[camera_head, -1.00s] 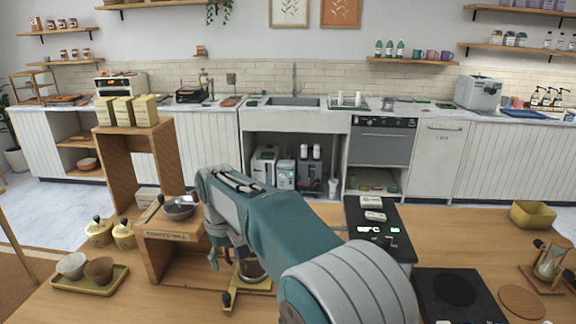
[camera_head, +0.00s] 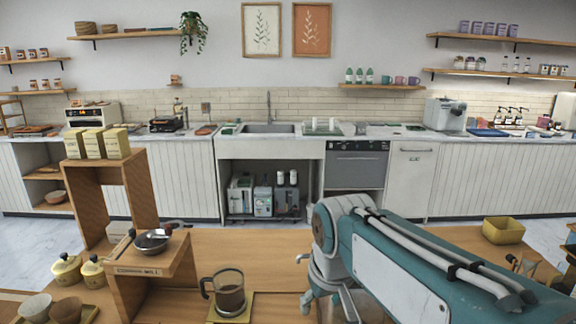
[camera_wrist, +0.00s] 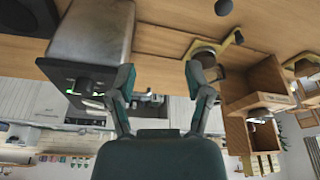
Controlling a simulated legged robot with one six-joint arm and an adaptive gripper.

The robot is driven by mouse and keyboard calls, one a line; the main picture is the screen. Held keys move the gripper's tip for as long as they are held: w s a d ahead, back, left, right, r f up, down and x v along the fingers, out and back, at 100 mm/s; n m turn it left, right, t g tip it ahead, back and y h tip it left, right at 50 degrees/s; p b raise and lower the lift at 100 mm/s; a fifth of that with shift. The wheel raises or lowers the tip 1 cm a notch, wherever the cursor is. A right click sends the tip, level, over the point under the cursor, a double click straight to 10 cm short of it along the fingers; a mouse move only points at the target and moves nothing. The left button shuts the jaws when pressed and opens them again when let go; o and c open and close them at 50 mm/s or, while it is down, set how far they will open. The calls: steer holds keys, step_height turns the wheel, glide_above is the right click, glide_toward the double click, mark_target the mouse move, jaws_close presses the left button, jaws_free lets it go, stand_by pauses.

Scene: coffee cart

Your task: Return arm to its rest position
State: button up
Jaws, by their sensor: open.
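My arm reaches in from the right of the head view, and my gripper (camera_head: 330,296) hangs down at its end, above the wooden table. In the wrist view my gripper (camera_wrist: 159,72) shows two dark green fingers spread apart. Nothing is between them but background. In the head view a glass carafe of dark coffee (camera_head: 230,294) stands on a yellow base (camera_head: 232,315), left of my gripper and apart from it.
A wooden shelf stand (camera_head: 150,272) holds a small pan (camera_head: 152,241). Yellow lidded jars (camera_head: 66,270) and cups (camera_head: 36,307) stand at left. A yellow bin (camera_head: 503,230) stands at right. In the wrist view a grey-and-black machine (camera_wrist: 93,35) is close to one finger.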

steer(key=s+d+f+m+t, duration=0.2)
steer(key=s+d+f+m, duration=0.1)
steer(key=s+d, duration=0.7)
steer(key=s+f, duration=0.1)
steer(key=s, duration=0.2)
steer(key=shift+s+f+m+h, duration=0.15)
steer(key=shift+f+m+h, duration=0.15)
steer(key=shift+f+h, duration=0.1)
